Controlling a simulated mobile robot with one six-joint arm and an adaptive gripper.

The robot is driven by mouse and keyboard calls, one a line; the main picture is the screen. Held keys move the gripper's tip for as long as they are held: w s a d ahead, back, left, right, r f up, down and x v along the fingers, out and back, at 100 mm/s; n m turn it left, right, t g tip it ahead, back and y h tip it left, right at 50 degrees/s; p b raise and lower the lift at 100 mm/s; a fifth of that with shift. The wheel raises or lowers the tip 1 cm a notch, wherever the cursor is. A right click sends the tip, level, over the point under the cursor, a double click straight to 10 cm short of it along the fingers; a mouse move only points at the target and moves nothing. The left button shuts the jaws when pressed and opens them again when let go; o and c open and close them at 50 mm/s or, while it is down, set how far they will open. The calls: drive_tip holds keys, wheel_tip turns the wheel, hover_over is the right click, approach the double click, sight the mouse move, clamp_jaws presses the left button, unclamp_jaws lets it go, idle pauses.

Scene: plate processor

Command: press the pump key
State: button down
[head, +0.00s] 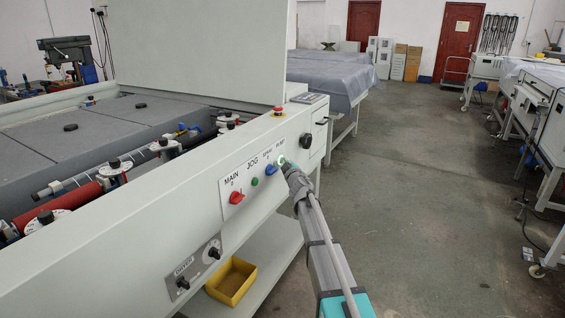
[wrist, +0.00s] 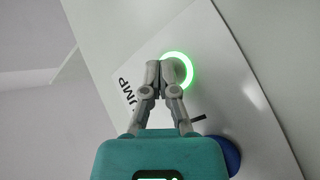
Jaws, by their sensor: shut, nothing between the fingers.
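The pump key shows in the wrist view as a glowing green ring (wrist: 178,68) on a white label plate, with the letters "UMP" readable beside it. My gripper (wrist: 160,72) is shut and empty, its fingertips in front of the ring's left part and covering some of it. I cannot tell whether the tips touch the key. In the head view the pump key (head: 282,161) is a small green glow at the right end of the control plate (head: 243,188), and my gripper (head: 287,168) reaches it from the lower right.
On the same plate sit a red knob (head: 236,198), a green button (head: 254,182) and a blue knob (head: 270,170). A black knob (head: 306,141) and a red-topped stop button (head: 278,112) are nearby. A yellow bin (head: 232,280) sits below.

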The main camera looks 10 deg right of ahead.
drive_tip(key=shift+s+d, duration=0.25)
drive_tip(key=shift+d, duration=0.05)
drive_tip(key=shift+s+d, duration=0.1)
drive_tip(key=shift+d, duration=0.05)
idle(0.4)
drive_tip(key=shift+s+d, duration=0.85)
drive_tip(key=shift+d, duration=0.3)
drive_tip(key=shift+s+d, duration=0.85)
drive_tip(key=shift+d, duration=0.3)
